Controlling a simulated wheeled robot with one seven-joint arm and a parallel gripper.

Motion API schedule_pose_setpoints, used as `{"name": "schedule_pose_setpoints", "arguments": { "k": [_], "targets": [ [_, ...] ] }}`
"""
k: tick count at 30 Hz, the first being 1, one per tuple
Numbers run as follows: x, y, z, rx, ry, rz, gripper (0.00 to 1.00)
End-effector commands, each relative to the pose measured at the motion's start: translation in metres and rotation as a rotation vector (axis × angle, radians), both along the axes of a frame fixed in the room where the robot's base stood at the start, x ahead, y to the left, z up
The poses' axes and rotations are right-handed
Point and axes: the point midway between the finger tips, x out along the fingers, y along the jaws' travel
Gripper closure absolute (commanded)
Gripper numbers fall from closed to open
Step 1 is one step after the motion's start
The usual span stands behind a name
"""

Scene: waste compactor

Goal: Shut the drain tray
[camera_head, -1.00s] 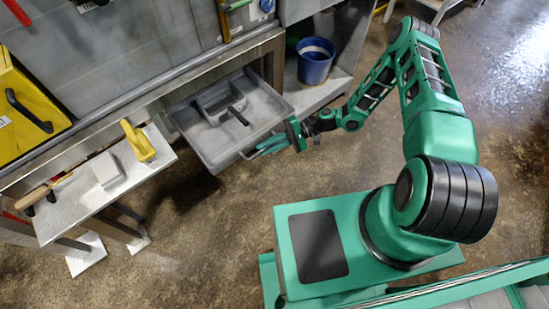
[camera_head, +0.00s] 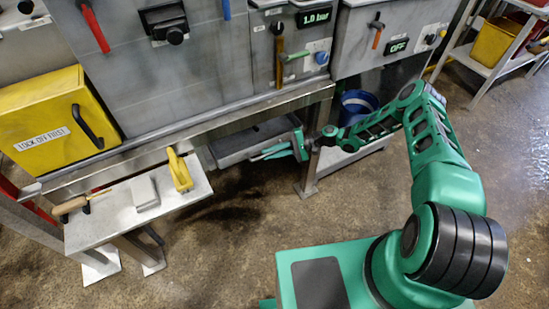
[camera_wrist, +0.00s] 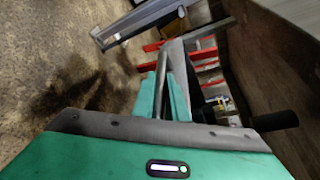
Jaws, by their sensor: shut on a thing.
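The grey drain tray (camera_head: 232,157) sits mostly back under the machine, with only its front part showing in the head view. My gripper (camera_head: 264,153) is at the tray's front, its green fingers pointing left along the front edge. In the wrist view my gripper (camera_wrist: 163,98) has a grey bar (camera_wrist: 176,62) between its fingers, which looks like the tray's handle. The jaws are shut on it. The grip itself is partly hidden by the fingers, and the back of the tray is hidden under the machine.
A side table (camera_head: 110,228) at left holds a yellow-handled tool (camera_head: 180,172), a grey block (camera_head: 144,193) and a wooden-handled tool (camera_head: 72,205). A blue bucket (camera_head: 358,104) stands on a low shelf right of the tray. The floor in front is clear.

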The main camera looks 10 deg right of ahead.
Motion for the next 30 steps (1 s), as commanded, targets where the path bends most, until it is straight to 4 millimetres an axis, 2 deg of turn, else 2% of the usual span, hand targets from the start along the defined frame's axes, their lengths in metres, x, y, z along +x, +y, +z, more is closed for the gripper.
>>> {"name": "schedule_pose_setpoints", "arguments": {
  "k": [2, 15, 16, 18, 26, 30],
  "targets": [
    [-0.004, 0.006, -0.002, 0.003, 0.009, 0.009, 1.0],
    [0.002, -0.002, 0.0, 0.004, 0.004, -0.005, 1.0],
    [0.002, -0.003, 0.0, 0.005, 0.004, -0.006, 0.8],
    [0.002, -0.004, 0.0, 0.004, 0.004, -0.007, 0.69],
    [0.003, -0.008, 0.0, 0.002, 0.004, -0.011, 0.69],
    [0.004, -0.018, 0.002, 0.002, 0.004, -0.012, 0.69]
  ]
}}
